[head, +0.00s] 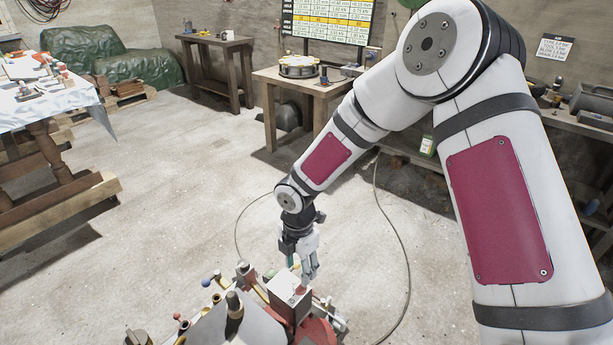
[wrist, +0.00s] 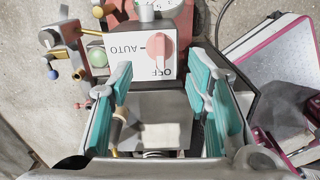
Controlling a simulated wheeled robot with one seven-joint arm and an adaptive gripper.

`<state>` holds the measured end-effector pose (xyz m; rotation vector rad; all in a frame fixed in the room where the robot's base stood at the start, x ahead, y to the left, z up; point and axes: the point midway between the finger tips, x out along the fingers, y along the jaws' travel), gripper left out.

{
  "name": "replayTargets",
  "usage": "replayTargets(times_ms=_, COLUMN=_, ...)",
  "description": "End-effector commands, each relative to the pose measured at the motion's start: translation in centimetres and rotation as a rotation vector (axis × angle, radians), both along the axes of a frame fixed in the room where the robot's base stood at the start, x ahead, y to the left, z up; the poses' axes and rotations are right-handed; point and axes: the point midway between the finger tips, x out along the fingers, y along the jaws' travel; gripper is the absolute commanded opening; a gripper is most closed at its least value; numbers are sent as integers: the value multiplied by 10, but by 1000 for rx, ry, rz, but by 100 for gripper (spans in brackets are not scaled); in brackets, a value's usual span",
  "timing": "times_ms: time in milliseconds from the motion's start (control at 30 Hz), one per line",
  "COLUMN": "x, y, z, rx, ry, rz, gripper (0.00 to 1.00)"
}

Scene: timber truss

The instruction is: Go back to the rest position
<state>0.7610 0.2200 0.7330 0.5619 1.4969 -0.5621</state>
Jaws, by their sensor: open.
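My gripper (head: 309,268) hangs at the end of my arm, beside a white-faced switch box (head: 290,290) at the bottom middle of the head view. In the wrist view, the gripper (wrist: 165,95) has its two teal-padded fingers spread apart with nothing between them. Past the fingertips is the switch box's white face (wrist: 122,50), marked OFF and AUTO. Its red-pink knob (wrist: 160,47) points towards OFF. I cannot tell whether a fingertip touches the box.
Small coloured knobs and levers (head: 215,283) crowd around the box. A workbench (head: 300,78) stands behind, another bench (head: 215,42) further back. A cloth-covered table (head: 60,90) is at left. A cable (head: 408,260) lies on the floor. The middle floor is clear.

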Motion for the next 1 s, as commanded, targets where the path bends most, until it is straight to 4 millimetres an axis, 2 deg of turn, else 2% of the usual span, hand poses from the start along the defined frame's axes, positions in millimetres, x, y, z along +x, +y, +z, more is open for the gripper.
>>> replayTargets(times_ms=67, x=0, y=-2, z=4, rx=-3, ry=-4, rz=-9, gripper=44)
replayTargets(times_ms=167, x=2, y=-12, z=22, rx=-18, ry=-21, rz=-61, gripper=44)
replayTargets(times_ms=267, x=2, y=-32, z=58, rx=-45, ry=-55, rz=-177, gripper=44)
replayTargets(times_ms=467, x=-12, y=-86, z=149, rx=-89, ry=-144, rz=-519, gripper=44)
replayTargets(times_ms=700, x=-53, y=-143, z=247, rx=-80, ry=-242, rz=-959, gripper=44)
replayTargets(times_ms=867, x=-93, y=-174, z=302, rx=-34, ry=-292, rz=-1256, gripper=44)
replayTargets(times_ms=1000, x=-134, y=-195, z=342, rx=32, ry=-318, rz=-1515, gripper=44)
